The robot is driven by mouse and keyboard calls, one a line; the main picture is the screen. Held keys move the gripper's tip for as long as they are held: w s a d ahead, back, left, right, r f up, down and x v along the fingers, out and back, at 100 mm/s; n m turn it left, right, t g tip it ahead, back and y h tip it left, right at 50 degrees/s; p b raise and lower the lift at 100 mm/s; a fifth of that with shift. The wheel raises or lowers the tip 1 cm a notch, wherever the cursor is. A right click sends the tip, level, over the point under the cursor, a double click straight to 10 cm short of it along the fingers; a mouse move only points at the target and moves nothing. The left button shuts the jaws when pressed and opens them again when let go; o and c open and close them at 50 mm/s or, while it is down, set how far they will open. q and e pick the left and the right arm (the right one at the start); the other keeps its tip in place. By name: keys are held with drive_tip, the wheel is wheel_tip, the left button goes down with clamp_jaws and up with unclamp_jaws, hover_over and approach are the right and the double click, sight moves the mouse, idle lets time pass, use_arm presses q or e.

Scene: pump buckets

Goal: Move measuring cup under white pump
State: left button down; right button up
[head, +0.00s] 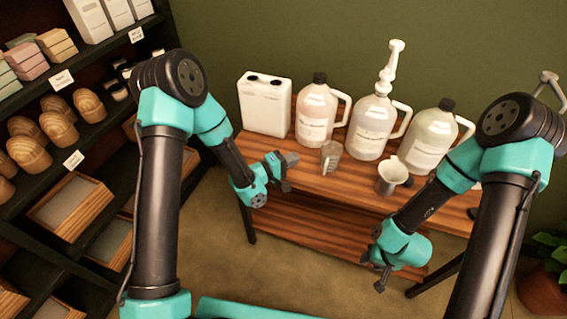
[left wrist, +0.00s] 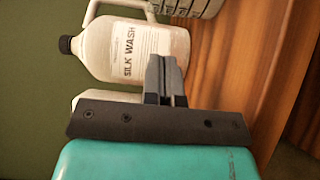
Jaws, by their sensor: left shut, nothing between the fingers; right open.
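A clear measuring cup (head: 331,155) stands on the wooden table, in front of the left jug (head: 315,118). In the left wrist view its marked side (left wrist: 182,7) shows at the top edge, partly cut off. The white pump (head: 390,70) rises from the middle jug (head: 368,135), to the right of and behind the cup. My left gripper (head: 290,160) is shut and empty, left of the cup and apart from it; its closed fingers (left wrist: 165,68) show in the left wrist view. My right gripper (head: 381,280) is open and empty, low in front of the table.
A metal funnel-shaped vessel (head: 392,176) stands in front of the middle and right jugs. The right jug (head: 428,140) has a black cap. A white canister (head: 265,105) stands at the table's left back. Shelves (head: 75,165) fill the left side.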

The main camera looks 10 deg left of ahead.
sight(326, 165)
use_arm(q)
drive_tip(key=d, duration=0.2)
drive_tip(key=w+d, duration=0.1)
drive_tip(key=d, duration=0.1)
drive_tip(key=w+d, duration=0.1)
drive_tip(key=d, duration=0.1)
drive_tip(key=shift+w, duration=0.15)
drive_tip(key=shift+d, duration=0.5)
drive_tip(key=shift+d, duration=0.1)
drive_tip(key=d, duration=0.7)
drive_tip(key=s+d, duration=0.1)
drive_tip(key=d, duration=0.2)
drive_tip(key=shift+d, duration=0.4)
drive_tip(key=shift+a, duration=0.6)
drive_tip(key=a, duration=0.3)
drive_tip(key=shift+s+a, duration=0.15)
drive_tip(key=shift+a, duration=0.25)
drive_tip(key=v, duration=0.8)
drive_tip(key=shift+s+a, duration=0.25)
drive_tip(key=shift+s, duration=0.15)
